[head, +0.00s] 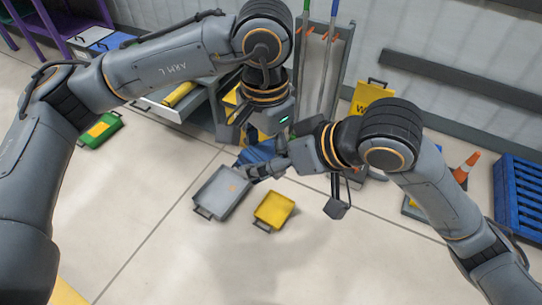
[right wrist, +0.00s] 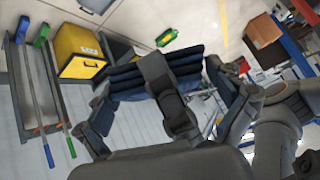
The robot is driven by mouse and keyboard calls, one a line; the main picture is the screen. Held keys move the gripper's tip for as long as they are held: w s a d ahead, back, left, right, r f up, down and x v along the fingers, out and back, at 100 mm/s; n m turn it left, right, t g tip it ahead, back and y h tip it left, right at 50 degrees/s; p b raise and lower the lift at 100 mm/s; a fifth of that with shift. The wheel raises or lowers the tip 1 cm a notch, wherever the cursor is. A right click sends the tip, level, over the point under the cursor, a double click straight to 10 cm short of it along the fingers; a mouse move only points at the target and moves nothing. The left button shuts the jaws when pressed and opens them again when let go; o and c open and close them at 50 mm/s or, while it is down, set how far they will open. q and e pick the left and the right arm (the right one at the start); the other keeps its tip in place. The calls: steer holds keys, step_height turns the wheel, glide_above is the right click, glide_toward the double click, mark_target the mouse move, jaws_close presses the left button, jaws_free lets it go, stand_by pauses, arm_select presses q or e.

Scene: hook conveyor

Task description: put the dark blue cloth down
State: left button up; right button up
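The dark blue cloth (head: 258,151) shows at the centre of the head view, partly hidden by my right gripper. In the right wrist view the cloth (right wrist: 135,73) is a folded, ridged bundle across the fingers. My right gripper (head: 262,170) reaches in from the right, and its fingers (right wrist: 205,92) appear closed around the cloth. My left gripper (head: 262,130) points down just above the cloth. Its fingertips are partly hidden, so I cannot tell whether it is open or touches the cloth.
A grey tray (head: 218,193) and a yellow tray (head: 273,210) lie on the floor below my grippers. A blue crate (head: 520,195) and an orange cone (head: 466,166) stand at the right. The floor in front is clear.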

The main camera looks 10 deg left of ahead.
arm_select(q)
steer(key=o, duration=1.6)
steer(key=shift+d, duration=0.15)
steer(key=shift+o, duration=0.2)
steer(key=shift+r, duration=0.15)
